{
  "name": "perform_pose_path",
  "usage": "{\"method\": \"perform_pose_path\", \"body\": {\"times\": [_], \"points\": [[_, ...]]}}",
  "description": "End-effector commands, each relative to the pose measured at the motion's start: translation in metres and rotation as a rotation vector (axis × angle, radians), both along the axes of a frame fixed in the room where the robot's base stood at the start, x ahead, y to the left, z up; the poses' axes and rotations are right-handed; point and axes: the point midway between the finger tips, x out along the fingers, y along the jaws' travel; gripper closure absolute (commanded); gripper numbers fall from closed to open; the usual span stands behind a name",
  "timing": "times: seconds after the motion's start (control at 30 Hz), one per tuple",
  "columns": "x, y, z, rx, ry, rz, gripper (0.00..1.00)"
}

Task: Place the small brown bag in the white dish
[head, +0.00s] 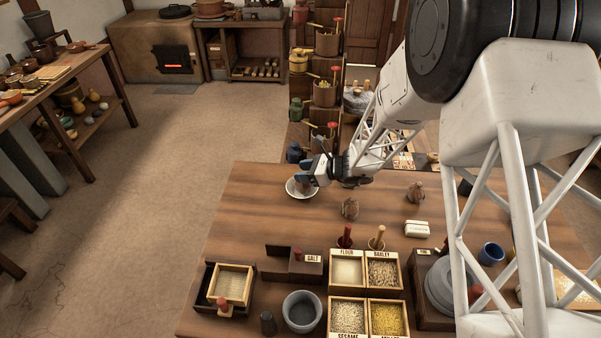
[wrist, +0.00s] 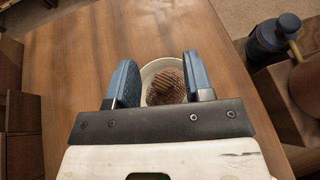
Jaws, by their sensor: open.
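The white dish (head: 298,194) is on the table's far left part in the head view, and its pale rim (wrist: 148,70) shows between my fingers in the wrist view. A brown, ribbed bag (wrist: 166,88) lies within the dish's rim. My gripper (head: 308,173) is over the dish, with its blue fingers apart. In the wrist view the fingers (wrist: 160,72) stand on either side of the bag, with the right finger close to it. I cannot tell whether they touch it. My gripper hides much of the dish in the head view.
Two other small brown bags (head: 350,208) (head: 416,192) stand on the table to the right. Labelled grain boxes (head: 348,270), a grey bowl (head: 302,312) and a salt box (head: 298,263) are at the front. A shelf stand (head: 325,95) rises behind the table. The left middle tabletop is clear.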

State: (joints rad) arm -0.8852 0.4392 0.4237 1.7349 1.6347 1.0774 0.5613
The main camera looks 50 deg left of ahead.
Motion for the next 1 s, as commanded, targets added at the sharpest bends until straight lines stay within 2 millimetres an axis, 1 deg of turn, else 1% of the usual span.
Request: {"method": "perform_pose_path", "body": {"times": [0.4, 0.6, 0.8, 1.0], "points": [[0.033, -0.052, 0.026, 0.001, -0.002, -0.002, 0.53], [0.046, -0.072, 0.036, 0.001, -0.002, -0.002, 0.53], [0.052, -0.083, 0.040, 0.001, 0.000, -0.001, 0.53], [0.053, -0.085, 0.041, 0.000, 0.000, -0.001, 0.53]]}}
